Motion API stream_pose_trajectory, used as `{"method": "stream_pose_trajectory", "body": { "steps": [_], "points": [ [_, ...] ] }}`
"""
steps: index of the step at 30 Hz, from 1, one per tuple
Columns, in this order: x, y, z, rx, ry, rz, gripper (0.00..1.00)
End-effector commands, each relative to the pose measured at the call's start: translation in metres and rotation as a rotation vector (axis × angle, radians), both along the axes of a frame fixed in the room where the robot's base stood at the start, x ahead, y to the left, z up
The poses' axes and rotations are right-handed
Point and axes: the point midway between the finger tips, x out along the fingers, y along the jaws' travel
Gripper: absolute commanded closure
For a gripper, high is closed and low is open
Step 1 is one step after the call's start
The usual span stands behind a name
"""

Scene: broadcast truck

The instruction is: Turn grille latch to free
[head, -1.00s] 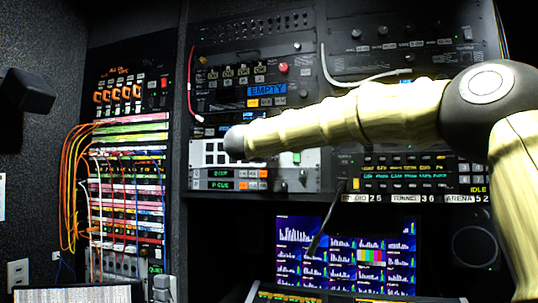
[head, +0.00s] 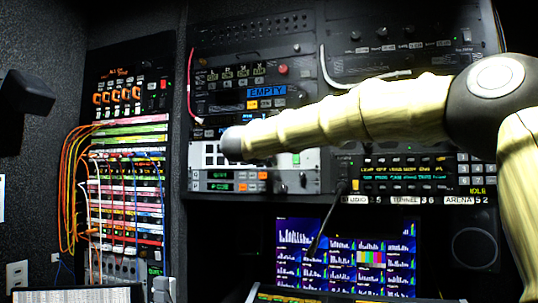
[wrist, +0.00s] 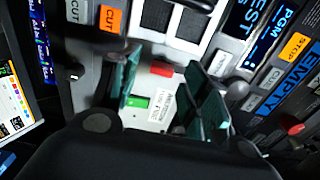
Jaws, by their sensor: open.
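The white grille panel (head: 207,158) with dark square openings is on the rack behind the end of my arm in the head view. In the wrist view the same white panel (wrist: 150,58) lies in front of my gripper (wrist: 163,92). A red piece (wrist: 161,70) and a green patch (wrist: 138,102) show on it between my fingers, beside a small printed label (wrist: 160,110). I cannot tell which of these is the latch, or how it is turned. My gripper is open, its two teal fingers apart with nothing clearly between them. In the head view my gripper is hidden behind my arm.
A blue EMPTY label (head: 266,91) and buttons sit above the panel. Orange cables (head: 72,185) hang at the left rack. A thin dark stalk (head: 325,220) rises before the lit monitor (head: 300,265). In the wrist view, knobs (wrist: 237,90) stand close to the right finger.

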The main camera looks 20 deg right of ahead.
Motion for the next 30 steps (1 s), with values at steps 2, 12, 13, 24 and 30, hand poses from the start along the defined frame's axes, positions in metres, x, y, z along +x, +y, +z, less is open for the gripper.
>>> {"method": "stream_pose_trajectory", "body": {
  "steps": [2, 12, 13, 24, 30],
  "points": [
    [-0.012, 0.008, 0.002, -0.001, -0.002, 0.001, 0.54],
    [-0.062, 0.041, 0.000, -0.001, -0.001, 0.000, 0.54],
    [-0.066, 0.043, 0.000, -0.001, -0.001, 0.000, 0.54],
    [-0.085, 0.057, -0.001, 0.000, 0.000, -0.001, 0.54],
    [-0.085, 0.057, 0.000, 0.000, 0.000, -0.001, 0.54]
  ]
}}
